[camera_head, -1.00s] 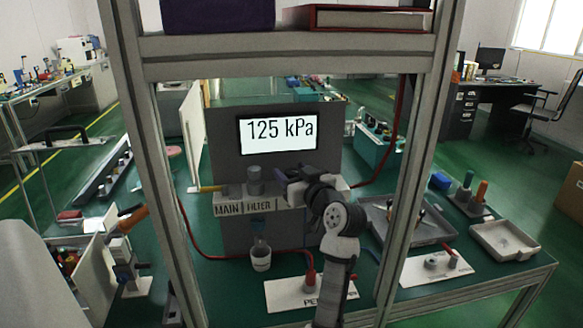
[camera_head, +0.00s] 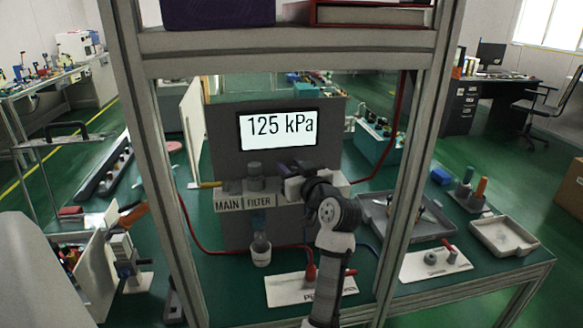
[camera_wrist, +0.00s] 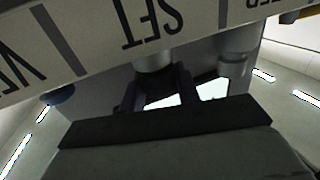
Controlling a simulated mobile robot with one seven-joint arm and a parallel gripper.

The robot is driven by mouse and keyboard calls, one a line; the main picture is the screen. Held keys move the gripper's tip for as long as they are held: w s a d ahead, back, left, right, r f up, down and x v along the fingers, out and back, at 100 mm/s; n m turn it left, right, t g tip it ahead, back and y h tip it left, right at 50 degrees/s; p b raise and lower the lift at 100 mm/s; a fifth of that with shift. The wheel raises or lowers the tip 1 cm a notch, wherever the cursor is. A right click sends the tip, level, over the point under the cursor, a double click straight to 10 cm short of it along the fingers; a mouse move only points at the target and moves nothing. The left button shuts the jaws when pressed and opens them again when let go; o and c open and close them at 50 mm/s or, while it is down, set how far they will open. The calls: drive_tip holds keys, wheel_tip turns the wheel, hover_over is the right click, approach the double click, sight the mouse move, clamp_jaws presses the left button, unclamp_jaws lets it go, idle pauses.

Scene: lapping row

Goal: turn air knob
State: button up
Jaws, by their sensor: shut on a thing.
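The air knob (camera_wrist: 153,62) is a grey cylinder beside the upside-down SET label in the wrist view. My gripper (camera_wrist: 157,88) has one dark finger on each side of it and is shut on it. In the head view my gripper (camera_head: 287,172) is at the front of the grey air panel (camera_head: 225,135), right of the FILTER label, and hides the knob. The panel's display (camera_head: 277,130) reads 125 kPa.
Left of my gripper are a grey cylindrical part (camera_head: 254,170) above FILTER and a yellow handle (camera_head: 205,185) by MAIN. Frame posts (camera_head: 412,190) stand close on both sides. A grey tray (camera_head: 405,220) lies right. A red hose (camera_head: 205,245) crosses the bench.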

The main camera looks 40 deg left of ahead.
drive_tip(key=shift+t, duration=0.4)
drive_tip(key=m+t+h+p, duration=0.2)
drive_tip(key=m+t+h, duration=0.1)
drive_tip(key=t, duration=0.1)
drive_tip(key=shift+s+m, duration=0.1)
drive_tip(key=shift+m, duration=0.3)
drive_tip(key=shift+m+t+h, duration=1.7)
drive_tip(key=shift+h, duration=0.5)
drive_tip(key=o, duration=1)
drive_tip(key=shift+c, duration=0.2)
drive_tip(key=shift+b, duration=0.3)
drive_tip(key=b+v, duration=0.3)
drive_tip(key=v, duration=1)
drive_tip(key=shift+s+b, duration=0.3)
